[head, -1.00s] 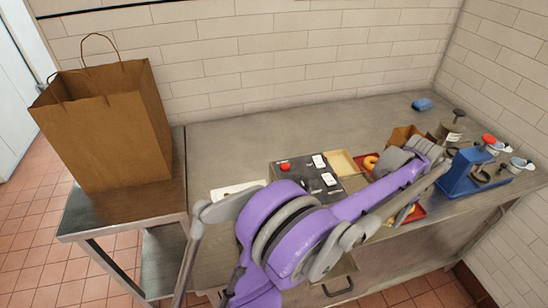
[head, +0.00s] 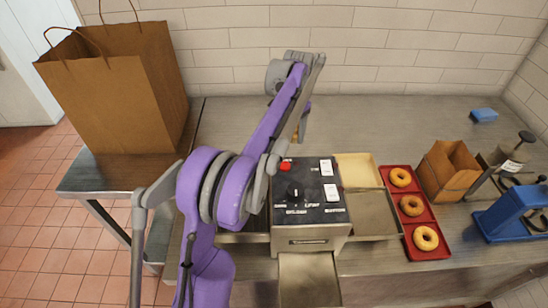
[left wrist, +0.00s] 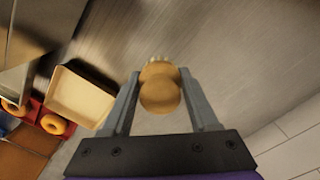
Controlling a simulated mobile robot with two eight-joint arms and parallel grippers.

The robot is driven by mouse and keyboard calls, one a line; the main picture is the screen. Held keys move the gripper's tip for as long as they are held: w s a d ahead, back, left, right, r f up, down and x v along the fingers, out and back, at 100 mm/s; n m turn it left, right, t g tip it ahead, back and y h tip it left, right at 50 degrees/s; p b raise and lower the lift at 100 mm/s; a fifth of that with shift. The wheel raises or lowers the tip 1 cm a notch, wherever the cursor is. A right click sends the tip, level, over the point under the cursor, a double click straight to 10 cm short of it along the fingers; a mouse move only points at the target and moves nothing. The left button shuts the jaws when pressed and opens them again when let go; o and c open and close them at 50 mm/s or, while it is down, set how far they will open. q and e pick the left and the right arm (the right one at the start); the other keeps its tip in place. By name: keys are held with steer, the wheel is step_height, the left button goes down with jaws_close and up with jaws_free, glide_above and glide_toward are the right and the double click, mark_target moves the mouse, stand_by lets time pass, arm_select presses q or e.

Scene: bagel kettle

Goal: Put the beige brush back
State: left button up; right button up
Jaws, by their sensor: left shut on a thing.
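The beige brush (left wrist: 160,88) is between the two grey fingers of my left gripper (left wrist: 165,100) in the left wrist view. Its rounded handle end faces the camera and pale bristles show at its far end. The gripper is shut on it, over the bare steel worktop. In the head view my left wrist is above the back of the worktop, behind the black control panel. A small tan part of the brush (head: 296,134) shows below the wrist; the rest is hidden by my arm. My right gripper is not in view.
The kettle unit's control panel (head: 308,190) stands near the front edge. Right of it are a beige tray (head: 356,170), a red tray (head: 410,232) with three bagels, a brown box (head: 449,172) and a blue tool (head: 512,214). A paper bag (head: 125,95) stands left. The back worktop is largely clear.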

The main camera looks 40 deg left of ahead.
arm_select(q)
steer(key=s+a, duration=0.2)
steer(key=a, duration=0.4)
steer(key=b, duration=0.1)
glide_above(276, 154)
steer(key=shift+n, duration=0.4)
step_height(276, 154, down, 4)
steer(key=shift+f, duration=2.55)
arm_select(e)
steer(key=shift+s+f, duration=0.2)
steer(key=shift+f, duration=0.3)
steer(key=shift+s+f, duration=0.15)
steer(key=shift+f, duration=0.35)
arm_select(q)
steer(key=shift+f, duration=0.1)
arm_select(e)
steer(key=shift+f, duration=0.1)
arm_select(q)
steer(key=shift+f, duration=0.15)
steer(key=o, duration=1.3)
